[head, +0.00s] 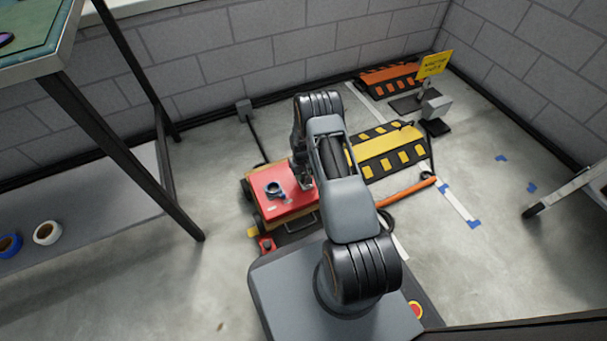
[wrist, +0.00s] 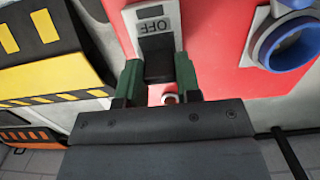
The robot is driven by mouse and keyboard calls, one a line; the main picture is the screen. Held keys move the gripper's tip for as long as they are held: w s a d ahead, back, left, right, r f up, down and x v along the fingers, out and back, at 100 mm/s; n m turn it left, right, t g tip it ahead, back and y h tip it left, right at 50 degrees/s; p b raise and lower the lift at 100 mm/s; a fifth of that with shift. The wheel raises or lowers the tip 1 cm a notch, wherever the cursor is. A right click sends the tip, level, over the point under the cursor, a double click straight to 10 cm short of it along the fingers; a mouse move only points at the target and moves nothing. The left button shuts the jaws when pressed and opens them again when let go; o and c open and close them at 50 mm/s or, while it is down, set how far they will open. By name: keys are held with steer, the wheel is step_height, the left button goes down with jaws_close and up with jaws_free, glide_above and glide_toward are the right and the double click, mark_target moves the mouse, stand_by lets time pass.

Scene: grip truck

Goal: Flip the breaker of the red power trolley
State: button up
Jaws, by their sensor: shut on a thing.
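The red power trolley (head: 276,188) stands on the floor in front of my base in the head view. Its red face (wrist: 218,70) fills the upper middle of the wrist view. The breaker (wrist: 157,55) is a dark lever in a grey plate marked "OFF" (wrist: 157,24). My gripper (wrist: 158,78) has its green fingers on both sides of the dark lever, shut on it. The lever's far end is partly hidden by my gripper. In the head view my arm covers the breaker.
A yellow and black cable ramp (head: 387,152) is close to the trolley's right. A workbench leg (head: 125,150) stands left.

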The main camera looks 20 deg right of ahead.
steer(key=shift+w+f+g, duration=0.1)
steer(key=shift+w+g, duration=0.25)
steer(key=shift+g, duration=0.55)
steer(key=o, duration=0.9)
steer(key=p+v, duration=0.5)
steer(key=v, duration=0.9)
steer(key=shift+f, duration=0.1)
